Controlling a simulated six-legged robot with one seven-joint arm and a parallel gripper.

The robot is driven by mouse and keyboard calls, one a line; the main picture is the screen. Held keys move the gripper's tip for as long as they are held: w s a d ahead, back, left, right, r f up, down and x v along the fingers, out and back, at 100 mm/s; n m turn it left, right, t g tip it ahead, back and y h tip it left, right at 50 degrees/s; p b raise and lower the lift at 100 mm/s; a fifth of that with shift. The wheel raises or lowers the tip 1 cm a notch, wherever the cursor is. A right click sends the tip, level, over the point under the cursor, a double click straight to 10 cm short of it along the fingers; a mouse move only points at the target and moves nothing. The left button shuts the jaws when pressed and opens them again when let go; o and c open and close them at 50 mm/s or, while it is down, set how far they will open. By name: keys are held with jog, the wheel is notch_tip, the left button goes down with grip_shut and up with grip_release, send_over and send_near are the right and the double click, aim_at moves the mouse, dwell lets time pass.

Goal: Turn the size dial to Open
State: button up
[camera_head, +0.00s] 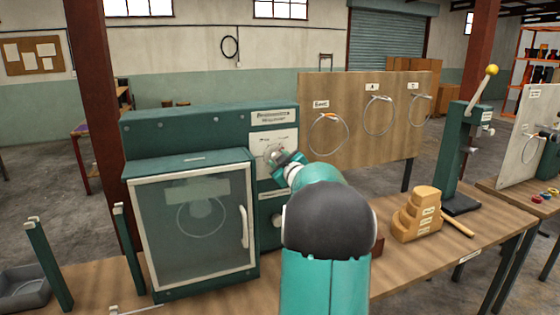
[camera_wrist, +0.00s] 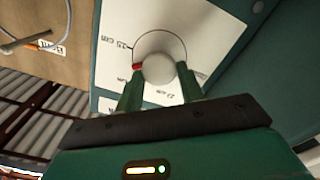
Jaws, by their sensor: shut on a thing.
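The size dial is a pale round knob on a white panel. In the wrist view the dial (camera_wrist: 158,69) sits between the two fingertips of my gripper (camera_wrist: 160,84), which is shut on it. A red pointer mark shows at the dial's left side, near the "15 cm" marking. A "22 cm" marking is on the other side of the panel; any "Open" label is not readable. In the head view the dial (camera_head: 273,153) is partly hidden by my gripper (camera_head: 284,160). It is on the green machine (camera_head: 190,122), right of the glass door (camera_head: 195,225).
A wooden board (camera_head: 350,150) with labelled wire loops stands behind the bench. On the right are a stepped wooden block (camera_head: 416,215) and a green lever press (camera_head: 462,150). Green posts (camera_head: 48,265) and a grey tray (camera_head: 22,287) are at the left.

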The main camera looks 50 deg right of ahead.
jog(key=shift+s+d+f+n, duration=0.1)
jog(key=shift+f+n, duration=0.05)
jog(key=shift+n, duration=4.65)
jog(key=shift+w+a+f+n, duration=0.1)
jog(key=shift+n, duration=4.7)
jog(key=shift+s+d+f+n, duration=0.1)
jog(key=shift+f+n, duration=0.05)
jog(key=shift+n, duration=4.65)
jog(key=o, duration=1)
jog(key=shift+s, duration=0.1)
jog(key=v, duration=1.3)
jog(key=shift+s+a, duration=0.2)
